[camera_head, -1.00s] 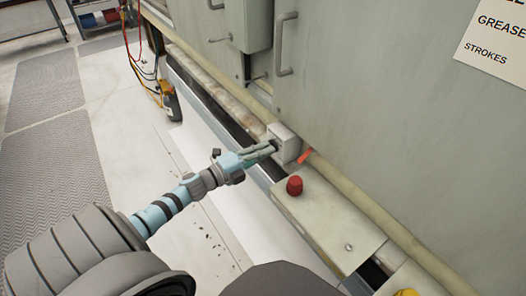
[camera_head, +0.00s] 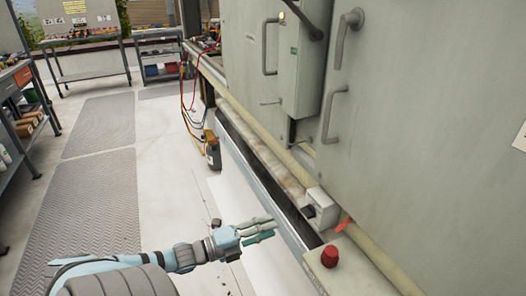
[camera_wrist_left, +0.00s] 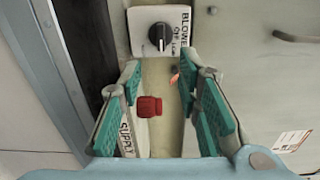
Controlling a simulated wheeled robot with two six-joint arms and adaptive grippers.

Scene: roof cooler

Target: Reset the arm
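My left gripper (camera_head: 270,229) reaches in from the lower left, beside the pale control ledge, with nothing between its fingers. In the left wrist view its green-padded fingers (camera_wrist_left: 160,66) stand wide apart. The grey switch box (camera_head: 320,208) lies beyond the fingertips with a gap between. In the left wrist view, this box (camera_wrist_left: 147,38) carries a black rotary knob (camera_wrist_left: 159,37) and a BLOWER label (camera_wrist_left: 184,30). The knob's handle looks roughly upright. My right gripper is not in view.
A red button (camera_head: 330,256) stands up from the ledge near the switch box; it also shows in the left wrist view (camera_wrist_left: 149,106). The tall grey cabinet (camera_head: 420,120) with handles fills the right. A yellow-black meter (camera_head: 212,150) hangs at the ledge. Open floor (camera_head: 165,190) lies left.

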